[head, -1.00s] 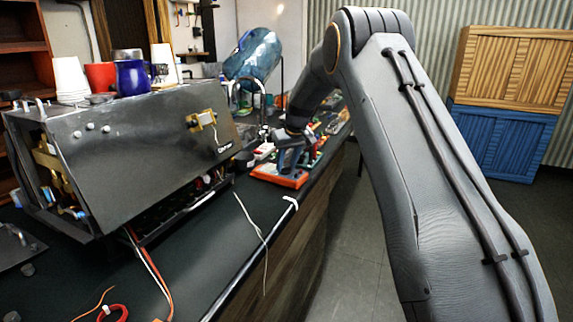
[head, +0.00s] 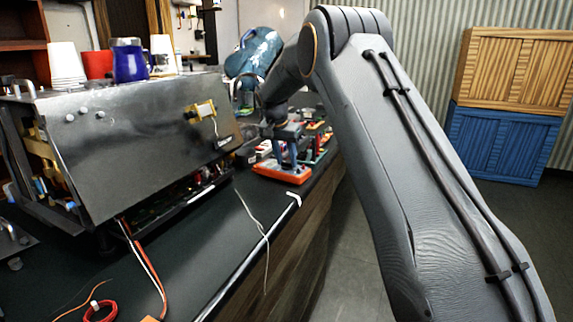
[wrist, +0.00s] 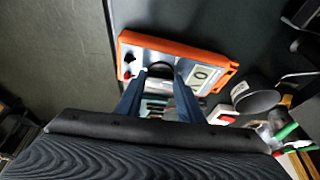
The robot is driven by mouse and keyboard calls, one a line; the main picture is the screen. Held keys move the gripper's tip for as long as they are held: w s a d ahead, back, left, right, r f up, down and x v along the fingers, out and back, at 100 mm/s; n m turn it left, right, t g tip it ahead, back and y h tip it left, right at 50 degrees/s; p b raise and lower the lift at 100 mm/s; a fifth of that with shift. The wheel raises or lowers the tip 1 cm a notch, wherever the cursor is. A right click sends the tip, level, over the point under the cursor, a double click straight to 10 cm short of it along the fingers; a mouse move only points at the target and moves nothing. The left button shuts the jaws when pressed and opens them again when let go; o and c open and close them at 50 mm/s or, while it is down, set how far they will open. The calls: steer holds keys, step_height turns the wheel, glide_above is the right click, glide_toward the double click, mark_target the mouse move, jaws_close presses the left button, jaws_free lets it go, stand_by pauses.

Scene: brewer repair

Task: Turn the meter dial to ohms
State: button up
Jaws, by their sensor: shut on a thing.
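The meter, a flat box with an orange rim, lies on the dark counter near its front edge in the head view (head: 283,175). In the wrist view the meter (wrist: 180,45) shows its orange edge, pale face and a small display window at right. My gripper (wrist: 161,76) reaches down over the meter, its two blue fingers on either side of the dark round dial (wrist: 160,69). It is shut on the dial, which is partly hidden. The dial's pointer and markings are not readable. In the head view my gripper (head: 288,160) stands above the meter.
The brewer (head: 140,125), a large dark metal box with cups on top, stands left of the meter. A dark round cup (wrist: 255,97) sits close beside the meter. A white cable (head: 255,222) lies across the counter.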

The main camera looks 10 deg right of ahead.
steer(key=m, duration=0.1)
steer(key=m+b, duration=0.1)
steer(key=shift+w+a+f+m+g+h+b, duration=0.1)
steer(key=shift+w+m+g+h+b, duration=0.1)
steer(key=shift+m+g+h+b, duration=0.5)
steer(key=shift+m+g+b, duration=0.4)
steer(key=shift+m, duration=1.2)
steer(key=o, duration=1.1)
steer(key=shift+c, duration=0.2)
steer(key=shift+a, duration=0.1)
steer(key=w+b+v, duration=0.1)
steer(key=v, duration=0.7)
steer(key=shift+s, duration=0.4)
